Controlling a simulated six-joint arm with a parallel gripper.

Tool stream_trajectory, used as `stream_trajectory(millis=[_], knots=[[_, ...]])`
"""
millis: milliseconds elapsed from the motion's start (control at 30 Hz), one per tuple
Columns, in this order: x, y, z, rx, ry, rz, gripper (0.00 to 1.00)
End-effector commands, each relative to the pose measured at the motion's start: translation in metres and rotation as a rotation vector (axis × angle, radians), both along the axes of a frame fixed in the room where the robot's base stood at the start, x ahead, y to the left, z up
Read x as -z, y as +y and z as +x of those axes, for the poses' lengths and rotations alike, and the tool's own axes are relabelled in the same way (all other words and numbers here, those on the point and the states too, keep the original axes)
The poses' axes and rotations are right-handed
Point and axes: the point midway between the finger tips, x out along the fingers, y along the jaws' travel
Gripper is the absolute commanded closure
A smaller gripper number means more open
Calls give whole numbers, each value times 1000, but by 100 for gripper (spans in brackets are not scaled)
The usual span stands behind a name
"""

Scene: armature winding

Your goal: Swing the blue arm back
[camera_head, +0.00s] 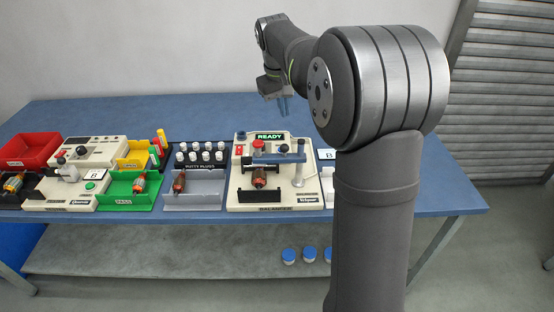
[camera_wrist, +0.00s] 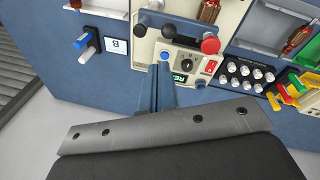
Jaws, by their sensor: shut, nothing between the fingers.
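The blue arm (camera_head: 278,159) is a level bar on the balancer (camera_head: 235,197), a cream machine in the middle of the table. It runs left from a silver post (camera_head: 299,170) and passes above the copper armature (camera_head: 259,178) on its black cradle. A red knob (camera_head: 258,144) and a black knob (camera_head: 283,148) show at the bar.
A green READY display (camera_head: 269,136) is lit on the machine. White putty plugs (camera_head: 206,156) and a grey tray (camera_head: 194,200) stand to its left, with green (camera_head: 115,198) and red (camera_head: 30,150) bins further left. A card marked B (camera_head: 327,154) lies to its right.

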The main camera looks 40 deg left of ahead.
Motion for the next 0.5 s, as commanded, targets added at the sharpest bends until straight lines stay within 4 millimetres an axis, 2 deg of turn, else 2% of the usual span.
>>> stream_trajectory(millis=[267, 500], knots=[[24, -22, -9, -561, -226, -129, 100], [42, -38, -25, -1083, -410, -294, 100]])
